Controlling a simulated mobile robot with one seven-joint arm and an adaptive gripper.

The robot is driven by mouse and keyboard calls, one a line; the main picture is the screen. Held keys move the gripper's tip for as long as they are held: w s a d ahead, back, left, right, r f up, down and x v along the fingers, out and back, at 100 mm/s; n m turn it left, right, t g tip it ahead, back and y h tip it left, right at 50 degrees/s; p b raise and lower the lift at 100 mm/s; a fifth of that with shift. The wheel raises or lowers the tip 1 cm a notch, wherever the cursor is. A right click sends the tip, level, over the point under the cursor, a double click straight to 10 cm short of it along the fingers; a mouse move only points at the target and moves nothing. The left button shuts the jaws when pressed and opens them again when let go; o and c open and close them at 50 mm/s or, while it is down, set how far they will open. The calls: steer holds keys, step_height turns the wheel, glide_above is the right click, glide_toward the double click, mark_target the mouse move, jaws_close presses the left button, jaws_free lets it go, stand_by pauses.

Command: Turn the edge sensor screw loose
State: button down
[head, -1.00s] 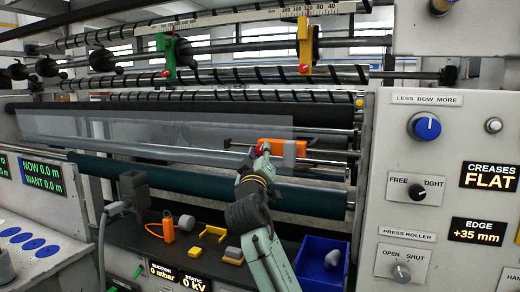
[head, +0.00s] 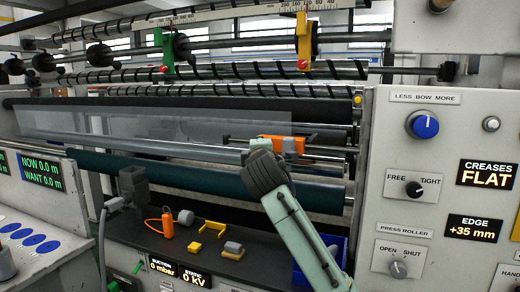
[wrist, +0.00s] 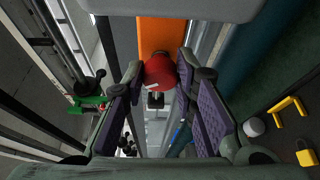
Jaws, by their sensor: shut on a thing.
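The edge sensor is an orange block (head: 290,143) on a thin rod in front of the rollers in the head view. It also shows at the top of the wrist view (wrist: 163,33). Its screw is a round red knob (wrist: 160,77) with a small white mark on its lower edge. My gripper (wrist: 161,70) is shut on the red knob, with one fingertip on each side. In the head view my arm hides the gripper and the knob. The edge display (head: 474,229) reads +35 mm.
A grey panel (head: 440,270) with knobs and displays stands close on the right. Clear film (head: 120,130) and a green roller (head: 220,180) run behind my arm.

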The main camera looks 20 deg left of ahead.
steer(key=n+h, duration=0.1)
steer(key=n, duration=0.1)
steer(key=n+g, duration=0.1)
steer(key=n, duration=0.2)
steer(key=shift+r+g+h, duration=0.15)
steer(key=shift+g+h, duration=0.15)
steer(key=shift+h, duration=0.1)
stand_by(0.4)
steer(key=c, duration=1.3)
jaws_free()
steer(key=shift+s, duration=0.1)
steer(key=v, duration=1.1)
steer(key=shift+s+r, duration=0.25)
steer(key=shift+s, duration=0.1)
